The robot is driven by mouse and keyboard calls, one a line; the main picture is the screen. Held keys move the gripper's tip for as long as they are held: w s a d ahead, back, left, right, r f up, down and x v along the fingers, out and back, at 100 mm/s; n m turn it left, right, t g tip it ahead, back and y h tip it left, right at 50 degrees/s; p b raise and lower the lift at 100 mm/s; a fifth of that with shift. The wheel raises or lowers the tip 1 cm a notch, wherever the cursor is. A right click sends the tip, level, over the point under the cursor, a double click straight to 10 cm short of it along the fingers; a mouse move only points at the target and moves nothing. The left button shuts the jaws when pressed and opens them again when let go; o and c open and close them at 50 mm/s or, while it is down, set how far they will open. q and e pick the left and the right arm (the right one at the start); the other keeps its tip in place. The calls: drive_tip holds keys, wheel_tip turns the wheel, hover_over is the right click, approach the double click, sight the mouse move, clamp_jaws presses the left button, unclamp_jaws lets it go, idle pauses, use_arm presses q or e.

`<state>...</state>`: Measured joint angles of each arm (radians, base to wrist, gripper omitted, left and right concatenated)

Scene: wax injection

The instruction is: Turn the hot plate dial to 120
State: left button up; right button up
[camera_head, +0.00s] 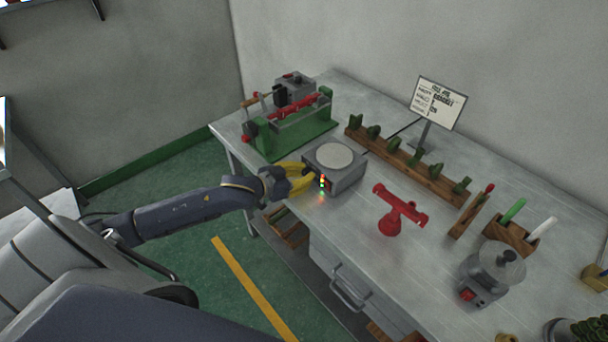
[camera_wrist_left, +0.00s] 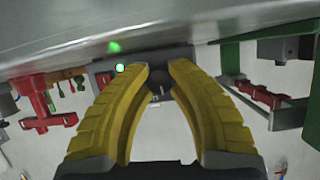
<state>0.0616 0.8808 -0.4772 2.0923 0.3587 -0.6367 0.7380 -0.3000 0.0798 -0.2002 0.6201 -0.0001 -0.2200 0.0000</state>
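The hot plate (camera_head: 347,178) is a grey box with a pale round top, at the table's near left edge in the head view. Small red and green lights (camera_head: 322,183) glow on its front. My left gripper (camera_head: 309,172) is at that front, its yellow fingers reaching in from the left. In the left wrist view the dark round dial (camera_wrist_left: 159,85) sits between the two fingertips (camera_wrist_left: 160,72) and fills the narrow gap. The fingers look closed on it. The dial's number marks cannot be read. My right gripper is not in view.
A green-framed device (camera_head: 292,137) stands just behind and left of the hot plate. A red stand (camera_head: 398,212) is to its right, a wooden rack (camera_head: 420,172) behind it. The tabletop between the red stand and pot is clear.

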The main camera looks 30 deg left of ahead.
use_arm(q)
clamp_jaws()
drive_tip(key=shift+f+m+t+y, duration=0.1)
drive_tip(key=shift+m+t+y, duration=0.2)
drive_tip(key=shift+m+y, duration=0.45)
drive_tip(key=o, duration=0.9)
unclamp_jaws()
drive_tip(key=shift+s, duration=0.15)
drive_tip(key=shift+v, duration=5.9)
drive_tip(key=shift+a, duration=0.1)
